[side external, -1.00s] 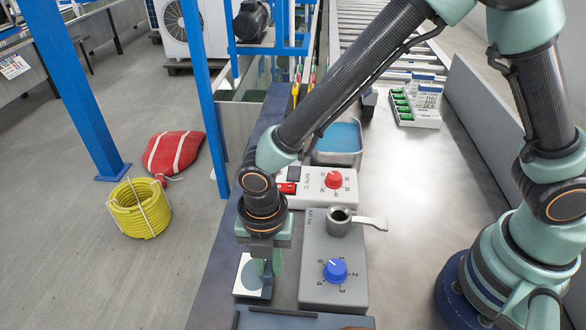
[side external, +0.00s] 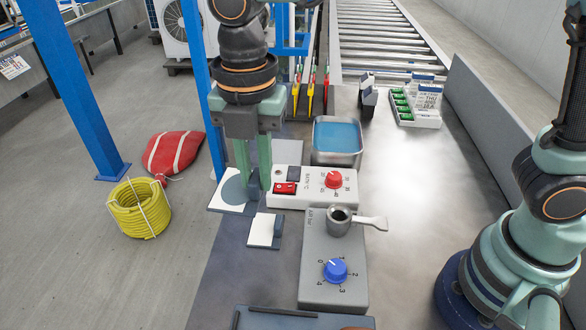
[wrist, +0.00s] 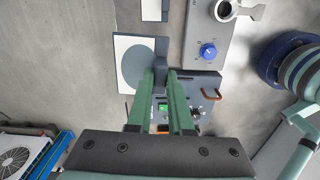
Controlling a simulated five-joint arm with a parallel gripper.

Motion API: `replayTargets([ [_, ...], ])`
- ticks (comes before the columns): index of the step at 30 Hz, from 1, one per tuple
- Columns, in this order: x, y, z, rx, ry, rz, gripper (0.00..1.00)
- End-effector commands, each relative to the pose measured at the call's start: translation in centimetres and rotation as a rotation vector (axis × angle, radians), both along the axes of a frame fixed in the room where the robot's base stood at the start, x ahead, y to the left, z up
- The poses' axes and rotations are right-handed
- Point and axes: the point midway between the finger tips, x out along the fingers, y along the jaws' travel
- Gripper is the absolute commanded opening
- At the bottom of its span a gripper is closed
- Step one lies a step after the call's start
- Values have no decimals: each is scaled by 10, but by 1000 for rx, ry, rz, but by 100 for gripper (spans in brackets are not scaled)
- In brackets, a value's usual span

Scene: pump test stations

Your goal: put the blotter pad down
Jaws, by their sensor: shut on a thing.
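The blotter pad (side external: 233,190) is a flat white plate with a grey disc on it and a dark upright grip on its right side. My gripper (side external: 253,184) is shut on that grip, its green fingers pointing down. In the side view the pad overlaps the bench's left edge. How far it is above the bench is hard to tell. In the wrist view the pad (wrist: 121,86) lies flat at the fingertips (wrist: 162,70).
A smaller white plate (side external: 262,230) with a dark block lies just in front. Right of the pad is a white box with a red knob (side external: 312,188). A grey box with a blue knob (side external: 330,250) is nearer. A blue-filled tray (side external: 338,136) stands behind.

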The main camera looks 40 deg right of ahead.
Motion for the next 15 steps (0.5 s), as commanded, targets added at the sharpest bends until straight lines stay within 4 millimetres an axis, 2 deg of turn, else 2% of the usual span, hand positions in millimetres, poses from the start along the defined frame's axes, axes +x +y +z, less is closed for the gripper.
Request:
replayTargets([
  [1,18,-8,2,0,0,-49,0],
  [5,69,-39,10,0,0,-188,0],
  [9,122,-85,17,0,0,-349,0],
  [15,176,-159,23,-1,1,-551,0],
])
